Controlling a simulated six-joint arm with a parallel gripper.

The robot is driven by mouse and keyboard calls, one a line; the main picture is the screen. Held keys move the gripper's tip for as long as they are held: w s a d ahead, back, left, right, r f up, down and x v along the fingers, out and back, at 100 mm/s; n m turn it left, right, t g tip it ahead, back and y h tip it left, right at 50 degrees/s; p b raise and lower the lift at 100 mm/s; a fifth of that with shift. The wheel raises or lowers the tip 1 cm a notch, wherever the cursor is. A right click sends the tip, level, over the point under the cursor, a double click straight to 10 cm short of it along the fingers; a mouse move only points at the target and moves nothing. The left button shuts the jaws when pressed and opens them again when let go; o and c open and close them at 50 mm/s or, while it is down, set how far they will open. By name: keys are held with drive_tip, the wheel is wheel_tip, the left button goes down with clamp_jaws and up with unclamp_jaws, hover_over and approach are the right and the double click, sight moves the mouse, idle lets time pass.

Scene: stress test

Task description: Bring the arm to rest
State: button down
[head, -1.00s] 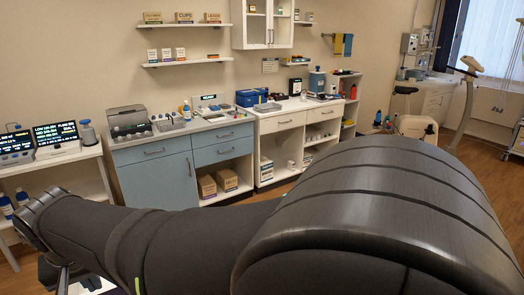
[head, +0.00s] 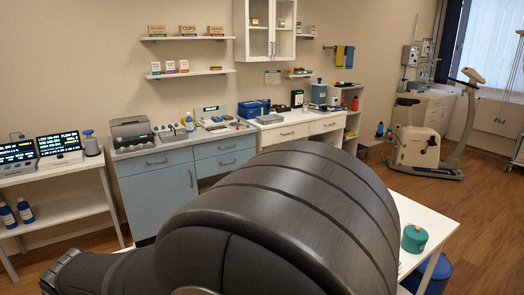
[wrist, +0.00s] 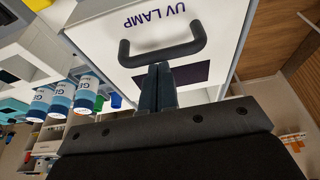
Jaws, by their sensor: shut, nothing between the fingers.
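In the wrist view my gripper (wrist: 157,88) is shut, its two dark fingers together with nothing between them. Beyond the fingertips is a white box marked "UV LAMP" (wrist: 207,28) with a black handle (wrist: 160,52). The fingertips overlap the space by the handle in the picture; I cannot tell whether they touch it. In the head view my large dark arm fills the lower middle, and my gripper is out of sight.
A white table (head: 432,218) with a green round container (head: 414,238) stands at right behind my arm. An exercise bike (head: 418,150) stands further back. Blue cabinets (head: 158,185) line the wall. Bottles (wrist: 88,92) are left of my gripper. Wooden floor (head: 485,215) is clear at right.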

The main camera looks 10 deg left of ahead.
drive_tip(key=shift+s+d, duration=0.35)
drive_tip(key=shift+d, duration=0.05)
drive_tip(key=c, duration=0.8)
unclamp_jaws()
drive_tip(key=shift+r, duration=0.1)
drive_tip(key=o, duration=0.7)
drive_tip(key=shift+s+a+r+g+h, duration=0.2)
drive_tip(key=shift+s+r+g+h, duration=0.1)
drive_tip(key=shift+s+r, duration=0.8)
drive_tip(key=shift+o, duration=0.5)
drive_tip(key=s+d+r+g+h, duration=0.1)
drive_tip(key=s+r+g+h, duration=0.1)
drive_tip(key=s+r, duration=0.5)
drive_tip(key=shift+s+d+r, duration=0.25)
drive_tip(key=shift+s+r, duration=0.1)
drive_tip(key=shift+s, duration=0.4)
wheel_tip(320, 180, down, 10)
drive_tip(key=shift+r, duration=0.15)
drive_tip(key=shift+r, duration=0.1)
wheel_tip(320, 180, up, 10)
